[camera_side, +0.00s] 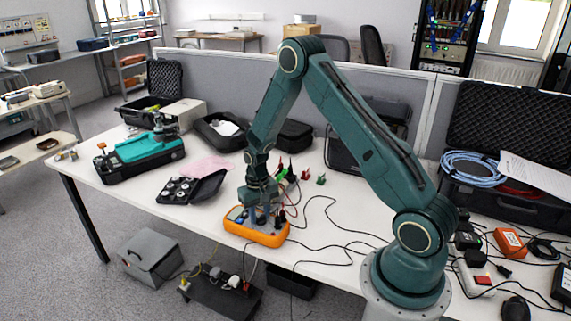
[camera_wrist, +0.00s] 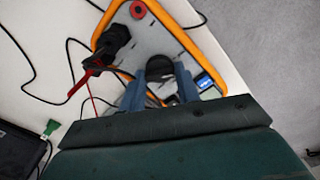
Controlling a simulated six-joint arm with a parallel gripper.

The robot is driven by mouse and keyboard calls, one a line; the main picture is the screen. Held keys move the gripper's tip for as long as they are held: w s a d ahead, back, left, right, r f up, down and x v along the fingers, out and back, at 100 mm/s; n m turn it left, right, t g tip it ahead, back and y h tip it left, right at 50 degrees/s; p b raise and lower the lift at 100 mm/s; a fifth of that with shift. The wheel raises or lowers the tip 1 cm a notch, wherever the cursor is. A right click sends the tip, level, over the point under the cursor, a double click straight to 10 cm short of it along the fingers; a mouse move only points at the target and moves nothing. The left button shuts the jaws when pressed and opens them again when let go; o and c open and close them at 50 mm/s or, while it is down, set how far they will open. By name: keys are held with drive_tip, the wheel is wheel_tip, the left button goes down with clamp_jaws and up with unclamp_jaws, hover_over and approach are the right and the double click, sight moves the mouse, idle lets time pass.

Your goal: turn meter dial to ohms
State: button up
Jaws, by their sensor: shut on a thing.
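The meter (camera_side: 254,236) is a yellow-orange cased unit lying on the white table near its front edge. In the wrist view its orange rim and grey face (camera_wrist: 150,42) show. The dark round dial (camera_wrist: 160,67) sits on that face, between the two blue-grey fingers of my gripper (camera_wrist: 160,80), which is shut on it. In the side view my gripper (camera_side: 257,213) points down over the meter and hides the dial. A small lit blue display (camera_wrist: 205,84) shows beside the right finger. The dial's pointer and markings cannot be read.
Black plugs (camera_wrist: 112,40) and a red lead (camera_wrist: 88,80) are at the meter's end, with black cables (camera_side: 325,225) trailing right. An open black case (camera_side: 190,187) lies to the left. A green clip (camera_side: 320,180) lies behind. The table's front edge is close.

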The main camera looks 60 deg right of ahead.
sight(260, 216)
drive_tip(key=shift+m, duration=1.6)
drive_tip(key=o, duration=1)
drive_tip(key=shift+r, duration=0.15)
wheel_tip(260, 216, up, 14)
drive_tip(key=shift+f, duration=0.2)
